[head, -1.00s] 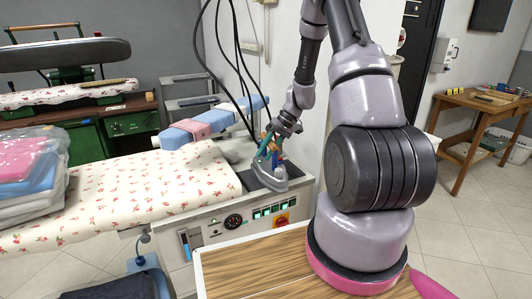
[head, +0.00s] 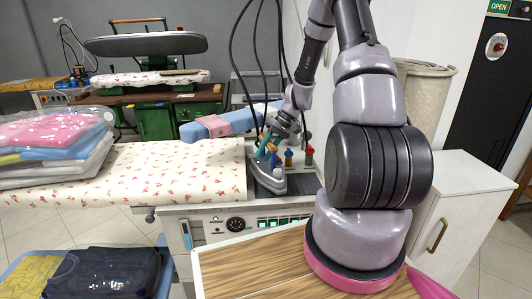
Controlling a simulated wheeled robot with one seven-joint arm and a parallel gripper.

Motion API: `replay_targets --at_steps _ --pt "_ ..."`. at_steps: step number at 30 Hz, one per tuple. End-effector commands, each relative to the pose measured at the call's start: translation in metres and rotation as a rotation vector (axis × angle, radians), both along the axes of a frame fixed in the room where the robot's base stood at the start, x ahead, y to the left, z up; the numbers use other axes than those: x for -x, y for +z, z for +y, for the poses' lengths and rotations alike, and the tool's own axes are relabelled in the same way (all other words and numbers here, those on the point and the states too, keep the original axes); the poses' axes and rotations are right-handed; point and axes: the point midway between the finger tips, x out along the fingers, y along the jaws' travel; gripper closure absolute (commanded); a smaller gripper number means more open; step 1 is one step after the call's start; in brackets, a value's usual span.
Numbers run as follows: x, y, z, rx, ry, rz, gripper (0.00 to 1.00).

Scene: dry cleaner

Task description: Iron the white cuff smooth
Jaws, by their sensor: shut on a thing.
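My gripper (head: 269,141) is shut on the iron (head: 268,178), around its handle. The iron is grey with dark cables running up from it and sits at the dark rest pad (head: 250,165) at the right end of the ironing table. I cannot tell whether it touches the pad. A blue sleeve-shaped board (head: 240,121) stands above the table, to the left of my gripper, with a pink band (head: 214,126) around it. No white cuff can be made out. The flowered ironing table (head: 170,172) is bare in its middle.
Bagged folded clothes (head: 55,145) lie on the table's left end. Small bottles (head: 309,154) stand just right of the iron. A control panel (head: 240,224) faces front. Folded dark clothes (head: 105,272) lie low at front left. A white cabinet (head: 450,215) stands at right.

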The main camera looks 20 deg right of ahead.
Motion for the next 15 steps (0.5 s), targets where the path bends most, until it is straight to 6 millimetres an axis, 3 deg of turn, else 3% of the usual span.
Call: replay_targets --at_steps 11,15 --pt "-0.005 0.006 0.000 -0.002 -0.005 -0.021 1.00" --pt "-0.012 0.020 -0.012 0.003 -0.093 -0.023 1.00"
